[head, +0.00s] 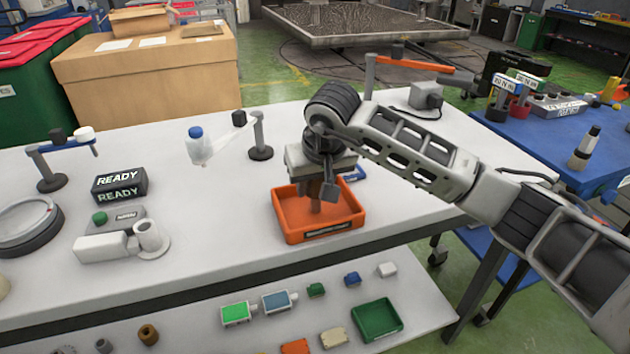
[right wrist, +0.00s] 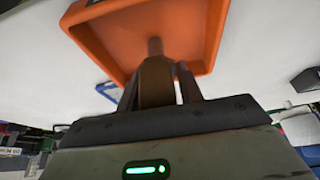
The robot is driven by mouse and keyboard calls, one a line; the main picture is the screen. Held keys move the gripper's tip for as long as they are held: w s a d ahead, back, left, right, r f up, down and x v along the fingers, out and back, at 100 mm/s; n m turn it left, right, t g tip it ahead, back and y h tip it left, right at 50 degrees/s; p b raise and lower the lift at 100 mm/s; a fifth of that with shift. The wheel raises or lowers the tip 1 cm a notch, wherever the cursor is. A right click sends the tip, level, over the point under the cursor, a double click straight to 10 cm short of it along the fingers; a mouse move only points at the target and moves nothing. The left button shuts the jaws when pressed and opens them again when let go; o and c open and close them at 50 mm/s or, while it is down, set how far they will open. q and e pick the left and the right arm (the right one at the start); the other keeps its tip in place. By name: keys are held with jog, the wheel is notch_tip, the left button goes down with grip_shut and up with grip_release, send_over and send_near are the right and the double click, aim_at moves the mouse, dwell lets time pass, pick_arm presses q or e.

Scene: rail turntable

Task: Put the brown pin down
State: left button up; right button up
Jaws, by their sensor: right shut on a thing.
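My right gripper (head: 320,188) points down over the orange tray (head: 288,222) on the white table. It is shut on the brown pin (head: 316,205), which hangs upright below the fingers inside the tray's rim. In the right wrist view the gripper (right wrist: 160,88) holds the brown pin (right wrist: 155,47) between its fingers. Its narrow end points at the floor of the orange tray (right wrist: 110,38). I cannot tell whether the pin touches the tray floor. My left gripper is not in view.
A blue thing (head: 354,173) lies right behind the tray. Left on the table are a READY display (head: 120,183), a green button box (head: 108,219) and a white cup-shaped fixture (head: 148,238). A small post (head: 259,137) stands behind. The lower shelf holds a green tray (head: 377,320).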

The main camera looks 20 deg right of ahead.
jog(key=shift+f, duration=0.1)
jog(key=o, duration=0.7)
jog(key=shift+f, duration=0.1)
jog(key=shift+c, duration=0.2)
jog(key=o, duration=0.4)
